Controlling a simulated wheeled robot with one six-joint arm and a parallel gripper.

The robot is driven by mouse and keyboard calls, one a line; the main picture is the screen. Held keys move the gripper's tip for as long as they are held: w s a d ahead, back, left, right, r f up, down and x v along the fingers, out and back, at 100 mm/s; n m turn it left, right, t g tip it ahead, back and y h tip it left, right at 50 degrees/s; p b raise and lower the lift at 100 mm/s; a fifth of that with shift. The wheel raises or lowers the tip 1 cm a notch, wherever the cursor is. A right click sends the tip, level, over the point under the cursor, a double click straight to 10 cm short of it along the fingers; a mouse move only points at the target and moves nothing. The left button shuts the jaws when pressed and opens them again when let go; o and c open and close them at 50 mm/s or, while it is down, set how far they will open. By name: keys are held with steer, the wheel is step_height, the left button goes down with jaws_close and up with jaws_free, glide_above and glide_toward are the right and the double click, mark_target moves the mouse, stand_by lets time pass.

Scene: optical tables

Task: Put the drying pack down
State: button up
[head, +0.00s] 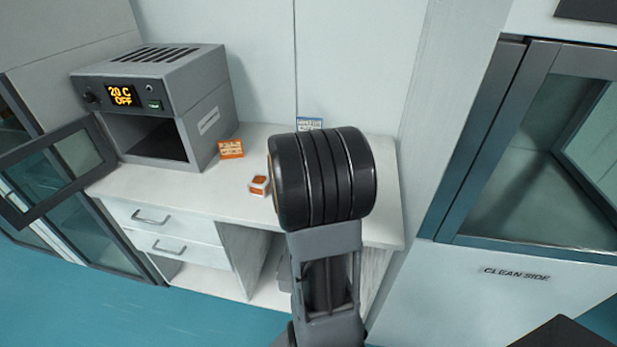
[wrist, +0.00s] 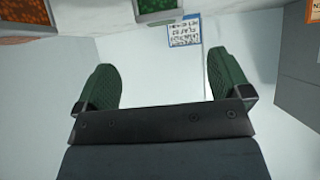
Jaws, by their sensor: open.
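In the head view a small white pack with an orange top (head: 259,185) lies on the white bench (head: 188,184), left of my arm. In the wrist view a pack with orange filling (wrist: 77,6) and a pack with green filling (wrist: 158,7) show at the top edge, both cut off. I cannot tell whether the orange pack is the same one in both views. My gripper (wrist: 161,75) is open, its two green fingers wide apart with nothing between them. My arm's black wrist hides the gripper in the head view.
A grey oven (head: 160,105) with its door open and a display reading 20 C OFF stands at the bench's left. An orange card (head: 231,148) and a blue card (head: 309,123) are on the bench. A glazed cabinet marked CLEAN SIDE (head: 516,273) is at right.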

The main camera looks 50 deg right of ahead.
steer(key=b+x, duration=0.3)
steer(key=x, duration=0.7)
steer(key=shift+w+d+f, duration=0.15)
steer(key=shift+d, duration=0.1)
steer(key=shift+c, duration=0.3)
steer(key=c, duration=1.1)
